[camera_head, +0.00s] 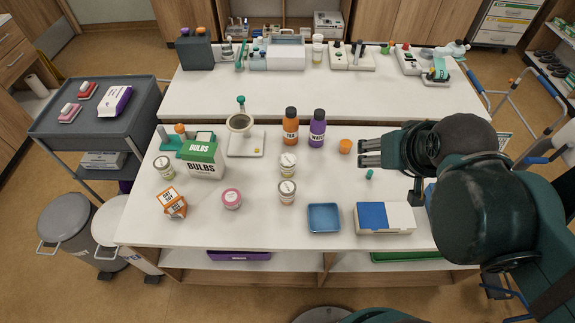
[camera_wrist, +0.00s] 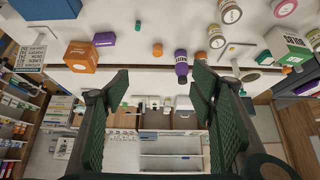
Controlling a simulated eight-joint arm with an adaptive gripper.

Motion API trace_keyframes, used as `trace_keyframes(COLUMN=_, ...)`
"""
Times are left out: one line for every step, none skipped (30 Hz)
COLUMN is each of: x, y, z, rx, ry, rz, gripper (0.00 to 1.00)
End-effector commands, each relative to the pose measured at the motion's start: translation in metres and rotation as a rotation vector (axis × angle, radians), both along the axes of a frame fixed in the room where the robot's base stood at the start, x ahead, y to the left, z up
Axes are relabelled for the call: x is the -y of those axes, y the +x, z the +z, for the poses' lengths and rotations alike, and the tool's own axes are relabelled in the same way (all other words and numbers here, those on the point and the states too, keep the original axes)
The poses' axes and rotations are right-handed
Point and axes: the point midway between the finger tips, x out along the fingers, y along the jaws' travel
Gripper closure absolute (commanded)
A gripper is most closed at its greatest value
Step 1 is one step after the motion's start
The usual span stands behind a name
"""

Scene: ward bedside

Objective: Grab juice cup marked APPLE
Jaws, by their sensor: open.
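No label reading APPLE is legible in either view. Several small cups or jars stand on the white table: a pink-lidded cup (camera_head: 231,198), a white-lidded cup (camera_head: 286,192), another just behind it (camera_head: 288,163), and one at the left (camera_head: 163,168). Their labels are too small to read. The pink-lidded one also seems to show in the wrist view (camera_wrist: 283,8). My gripper (camera_head: 370,151) is above the table's right part, right of all these cups, pointing left. In the wrist view my gripper (camera_wrist: 160,70) has its fingers wide apart with nothing between them.
A green BULBS box (camera_head: 203,158), an orange carton (camera_head: 172,202), a blue tray (camera_head: 324,217) and a blue-white box (camera_head: 384,217) also occupy the table.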

Motion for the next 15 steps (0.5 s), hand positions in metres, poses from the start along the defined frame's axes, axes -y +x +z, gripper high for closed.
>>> trace_keyframes(x=0.0000, y=0.0000, z=0.0000, rx=0.000, ry=0.000, rz=0.000, gripper=0.44)
trace_keyframes(x=0.0000, y=0.0000, z=0.0000, rx=0.000, ry=0.000, rz=0.000, gripper=0.44)
trace_keyframes(x=0.0000, y=0.0000, z=0.0000, rx=0.000, ry=0.000, rz=0.000, gripper=0.44)
trace_keyframes(x=0.0000, y=0.0000, z=0.0000, rx=0.000, ry=0.000, rz=0.000, gripper=0.44)
trace_keyframes(x=0.0000, y=0.0000, z=0.0000, rx=0.000, ry=0.000, rz=0.000, gripper=0.44)
trace_keyframes(x=0.0000, y=0.0000, z=0.0000, rx=0.000, ry=0.000, rz=0.000, gripper=0.44)
trace_keyframes(x=-0.0001, y=0.0001, z=0.0001, rx=0.000, ry=0.000, rz=0.000, gripper=0.44)
trace_keyframes(x=-0.0002, y=0.0002, z=0.0000, rx=0.000, ry=-0.001, rz=0.001, gripper=0.44)
trace_keyframes(x=-0.0004, y=0.0006, z=0.0000, rx=-0.001, ry=-0.001, rz=0.003, gripper=0.44)
trace_keyframes(x=-0.0006, y=0.0010, z=0.0001, rx=-0.002, ry=-0.002, rz=0.005, gripper=0.44)
trace_keyframes(x=-0.0009, y=0.0015, z=0.0002, rx=-0.003, ry=-0.004, rz=0.007, gripper=0.44)
trace_keyframes(x=-0.0015, y=0.0026, z=0.0004, rx=-0.005, ry=-0.006, rz=0.012, gripper=0.44)
trace_keyframes(x=-0.0020, y=0.0035, z=0.0004, rx=-0.007, ry=-0.007, rz=0.016, gripper=0.44)
trace_keyframes(x=-0.0027, y=0.0048, z=0.0006, rx=-0.010, ry=-0.010, rz=0.020, gripper=0.44)
trace_keyframes(x=-0.0037, y=0.0070, z=0.0008, rx=-0.013, ry=-0.014, rz=0.028, gripper=0.44)
